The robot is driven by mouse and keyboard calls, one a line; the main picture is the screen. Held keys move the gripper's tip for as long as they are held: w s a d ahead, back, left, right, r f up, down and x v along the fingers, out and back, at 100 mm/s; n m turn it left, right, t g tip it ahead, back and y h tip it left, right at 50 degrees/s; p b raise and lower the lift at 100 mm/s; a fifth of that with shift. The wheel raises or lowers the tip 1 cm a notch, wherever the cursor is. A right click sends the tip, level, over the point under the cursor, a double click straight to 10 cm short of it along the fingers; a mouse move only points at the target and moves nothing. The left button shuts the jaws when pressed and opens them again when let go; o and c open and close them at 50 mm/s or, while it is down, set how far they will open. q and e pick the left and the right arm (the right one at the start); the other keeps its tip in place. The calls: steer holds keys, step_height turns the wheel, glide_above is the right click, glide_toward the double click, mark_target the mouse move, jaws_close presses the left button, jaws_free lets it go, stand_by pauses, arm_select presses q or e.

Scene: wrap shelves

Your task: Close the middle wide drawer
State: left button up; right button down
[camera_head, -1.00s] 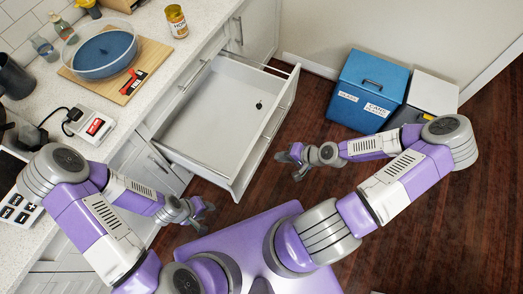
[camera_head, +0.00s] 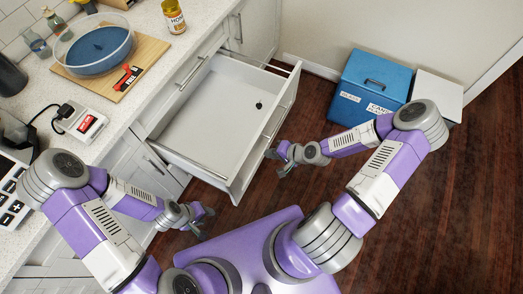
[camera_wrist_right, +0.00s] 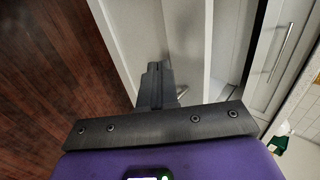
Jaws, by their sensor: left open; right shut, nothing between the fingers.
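The wide drawer (camera_head: 210,112) is pulled far out of the white cabinet, with a small dark object (camera_head: 259,105) on its floor. Its front panel (camera_head: 262,138) with a bar handle faces right. My right gripper (camera_head: 276,160) is just outside the drawer front, near its middle; it is shut and empty. In the right wrist view its shut fingers (camera_wrist_right: 155,85) are close to a pale panel; I cannot tell whether they touch it. My left gripper (camera_head: 203,220) is open and empty, below the drawer's near corner and apart from it.
The counter (camera_head: 150,88) holds a cutting board with a glass bowl (camera_head: 95,45), a jar (camera_head: 174,17) and a white device (camera_head: 85,122). A blue cooler box (camera_head: 368,88) and a white box (camera_head: 437,92) stand by the wall. The wooden floor (camera_head: 450,210) at right is clear.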

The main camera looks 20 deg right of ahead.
mark_target(254, 149)
steer(key=shift+w+a, duration=1.3)
steer(key=shift+w, duration=0.25)
steer(key=shift+w+a, duration=0.1)
